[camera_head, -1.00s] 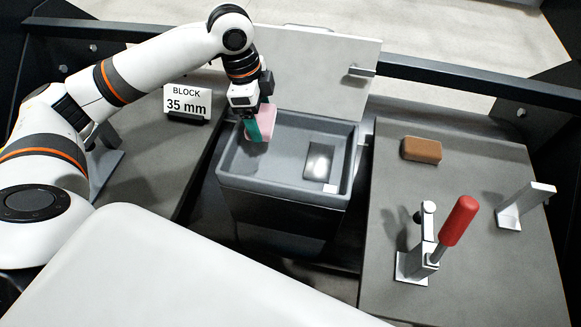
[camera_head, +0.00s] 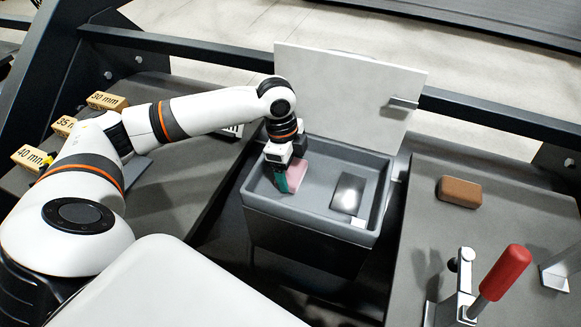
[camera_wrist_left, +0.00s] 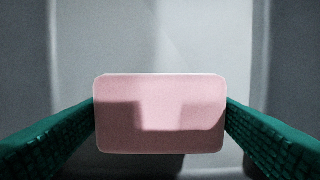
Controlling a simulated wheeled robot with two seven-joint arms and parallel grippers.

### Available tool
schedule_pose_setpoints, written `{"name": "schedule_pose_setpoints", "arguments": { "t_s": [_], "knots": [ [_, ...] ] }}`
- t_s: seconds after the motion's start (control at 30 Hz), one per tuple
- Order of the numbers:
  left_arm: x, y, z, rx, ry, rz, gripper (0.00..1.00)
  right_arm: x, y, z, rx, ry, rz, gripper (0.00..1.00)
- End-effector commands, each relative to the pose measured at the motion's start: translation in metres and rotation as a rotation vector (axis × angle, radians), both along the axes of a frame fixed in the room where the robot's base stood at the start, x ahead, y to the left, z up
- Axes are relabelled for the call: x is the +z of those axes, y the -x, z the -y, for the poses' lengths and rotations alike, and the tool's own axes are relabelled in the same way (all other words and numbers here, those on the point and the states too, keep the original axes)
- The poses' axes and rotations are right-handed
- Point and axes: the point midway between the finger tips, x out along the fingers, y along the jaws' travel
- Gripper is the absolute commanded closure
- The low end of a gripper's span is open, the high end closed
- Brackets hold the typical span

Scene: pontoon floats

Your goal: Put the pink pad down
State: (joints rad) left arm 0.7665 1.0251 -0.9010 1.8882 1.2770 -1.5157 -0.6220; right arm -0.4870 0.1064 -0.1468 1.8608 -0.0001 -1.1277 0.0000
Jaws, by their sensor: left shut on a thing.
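The pink pad (camera_head: 293,171) is between the green fingers of my left gripper (camera_head: 283,183), inside the left part of the grey open-topped bin (camera_head: 315,218). In the left wrist view the pink pad (camera_wrist_left: 160,113) fills the space between the two green fingers, with one on each side of it. My left gripper is shut on the pad. I cannot tell whether the pad touches the bin floor. My right gripper is not in view.
The bin's white lid (camera_head: 345,95) stands open behind it. A shiny dark plate (camera_head: 349,193) lies at the bin's right. On the right table are a brown block (camera_head: 459,192) and a red-handled clamp (camera_head: 503,272). Labelled yellow blocks (camera_head: 107,101) lie at left.

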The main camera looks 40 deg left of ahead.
Motion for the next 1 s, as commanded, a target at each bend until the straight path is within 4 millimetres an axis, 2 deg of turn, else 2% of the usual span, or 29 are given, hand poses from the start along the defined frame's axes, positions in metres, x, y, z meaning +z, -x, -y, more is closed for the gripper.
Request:
{"name": "schedule_pose_setpoints", "arguments": {
  "t_s": [0.3, 0.33, 0.43, 0.77, 0.8, 1.0],
  "knots": [
    [-0.002, 0.0, 0.0, 0.0, 0.0, 0.0, 0.41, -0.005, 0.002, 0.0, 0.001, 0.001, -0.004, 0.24],
    [-0.002, 0.0, 0.0, 0.0, 0.0, 0.0, 0.14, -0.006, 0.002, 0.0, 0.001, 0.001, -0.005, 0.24],
    [-0.002, 0.0, 0.0, 0.0, 0.0, 0.0, 0.0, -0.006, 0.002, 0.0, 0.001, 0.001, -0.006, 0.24],
    [0.002, 0.0, 0.0, 0.0, 0.0, 0.002, 0.0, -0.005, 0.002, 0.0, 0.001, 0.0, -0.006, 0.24],
    [0.009, 0.0, -0.001, 0.001, 0.0, 0.003, 0.0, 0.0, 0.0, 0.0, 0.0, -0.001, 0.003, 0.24],
    [0.049, 0.0, -0.007, 0.001, -0.001, 0.005, 0.0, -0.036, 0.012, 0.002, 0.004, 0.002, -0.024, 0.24]
  ]
}}
